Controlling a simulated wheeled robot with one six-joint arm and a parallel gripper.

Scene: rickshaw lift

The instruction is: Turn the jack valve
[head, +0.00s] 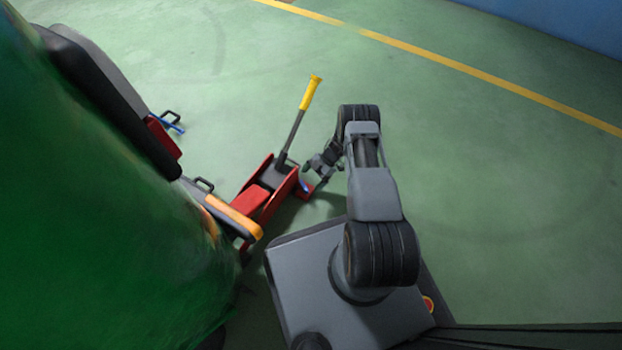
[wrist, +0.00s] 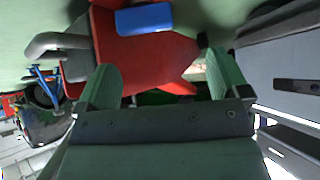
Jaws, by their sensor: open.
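A red floor jack (head: 262,197) with a grey lever and yellow grip (head: 311,92) stands on the floor, left of my arm in the head view. A small blue part (head: 305,185), which looks like the valve, shows at its near right end. My gripper (head: 318,172) is beside that end. In the wrist view, my gripper (wrist: 160,80) is open, its two fingers apart over the red jack body (wrist: 150,60). The blue part (wrist: 145,18) lies beyond the fingertips, not between them. Any contact with the jack cannot be told.
A green rickshaw (head: 80,200) fills the left side, with an orange-topped step (head: 232,218) close to the jack. Another red object with a blue bar (head: 170,122) sits behind it. Open green floor (head: 480,150) lies to the right, with a yellow line (head: 450,63).

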